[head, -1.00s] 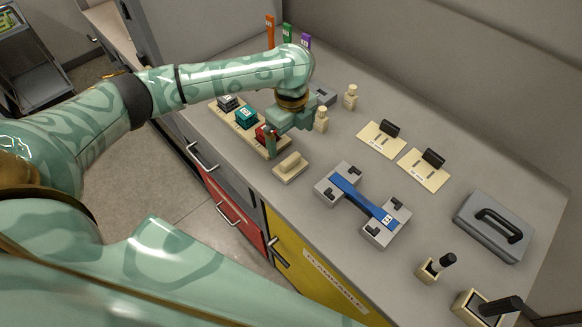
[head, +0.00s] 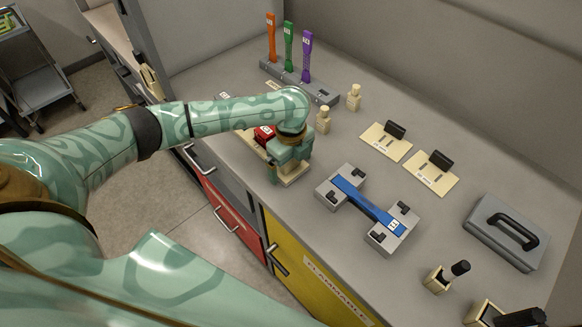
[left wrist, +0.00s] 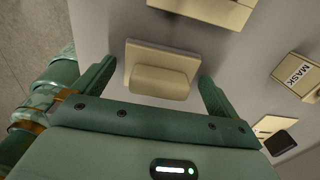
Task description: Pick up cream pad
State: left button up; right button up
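The cream pad, a flat plate with a raised rounded block, lies on the grey bench near its front edge. In the head view my left gripper (head: 285,170) covers most of the pad (head: 297,178). In the left wrist view the left gripper (left wrist: 157,76) is open, with one finger on each side of the pad's block (left wrist: 160,80). The plate (left wrist: 148,52) shows beyond the block. Gaps show between the fingers and the block; whether the tips reach its height is hard to tell. My right gripper is out of view.
A cream strip with a red block (head: 264,133) is close behind the gripper. A blue bar (head: 365,203) on grey blocks stands to the right. Small cream bottles (head: 323,121) stand behind. A rack (head: 318,88) holds orange, green and purple tools. A grey case (head: 505,232) is far right.

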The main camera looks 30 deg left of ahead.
pick_arm(q)
jog(key=c, duration=0.7)
